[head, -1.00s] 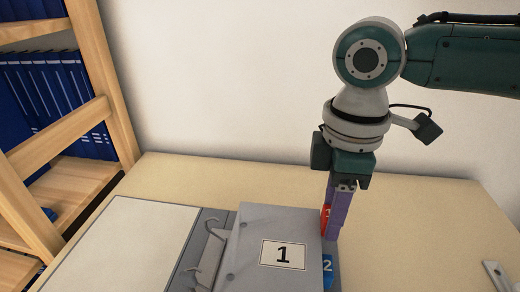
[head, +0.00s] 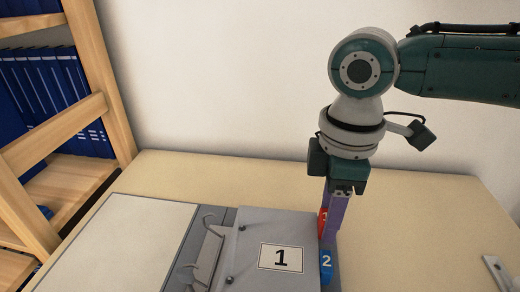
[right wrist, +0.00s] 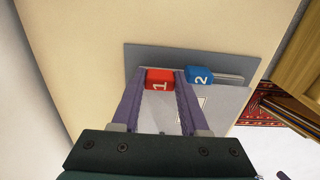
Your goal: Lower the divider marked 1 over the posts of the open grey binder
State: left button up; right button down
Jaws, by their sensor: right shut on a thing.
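The grey divider marked 1 (head: 310,230) lies nearly flat over the right side of the open grey binder (head: 188,247). Its two holes are near its left edge, and small dark post tips seem to show in them. Curved ring arms (head: 207,219) stand open just left of that edge. My right gripper (head: 330,228) is shut on the divider's red tab (right wrist: 159,80), at its right edge. I cannot tell whether the divider rests on the sheets below. My left gripper is out of view.
A blue tab marked 2 (head: 326,264) sticks out beside the red tab, close to my right fingers. A wooden shelf with blue binders (head: 60,100) stands at the left. A metal piece (head: 497,273) lies at the right. The table behind the binder is clear.

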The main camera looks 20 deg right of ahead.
jog(key=shift+f, duration=0.65)
jog(key=shift+c, duration=1.7)
grip_release()
jog(key=shift+r, duration=0.45)
notch_tip(320, 180, up, 6)
jog(key=p, duration=0.8)
jog(key=shift+r, duration=0.15)
